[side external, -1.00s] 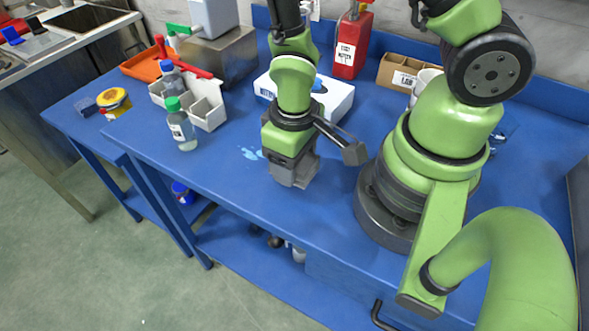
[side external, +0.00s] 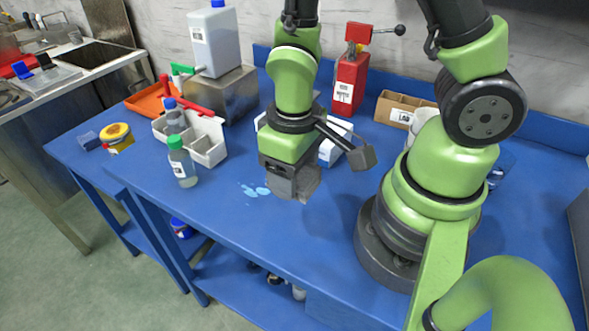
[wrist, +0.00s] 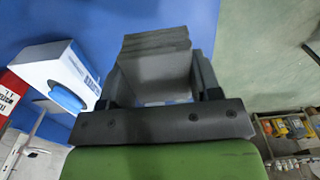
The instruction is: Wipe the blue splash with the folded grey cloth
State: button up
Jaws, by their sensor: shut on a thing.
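The blue splash (side external: 256,190) is a few light blue patches on the blue bench top in the side view. My gripper (side external: 291,186) points down just right of the splash, close to the bench top. In the wrist view my gripper (wrist: 155,80) is shut on the folded grey cloth (wrist: 156,42), whose stacked layers show between and beyond the fingers. In the side view the cloth is hard to tell from the grey fingers. Whether the cloth touches the bench or covers some of the splash, I cannot tell.
A green-capped bottle (side external: 182,162) and a white divided tray (side external: 207,147) stand left of the splash. A white box with a blue opening (wrist: 62,80) is behind my gripper, near a red container (side external: 350,82). The bench's front edge is close; bare bench lies in front.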

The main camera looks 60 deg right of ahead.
send_near(278, 200)
jog(key=shift+f, duration=3.4)
jog(key=shift+w+f, duration=0.2)
jog(key=shift+w, duration=0.35)
jog(key=shift+w+f, duration=0.15)
jog(key=shift+w, duration=0.35)
jog(key=shift+c, duration=0.4)
jog(key=shift+w+r, duration=0.1)
jog(key=shift+w, duration=4)
jog(key=shift+s, duration=5.15)
notch_tip(278, 200, up, 8)
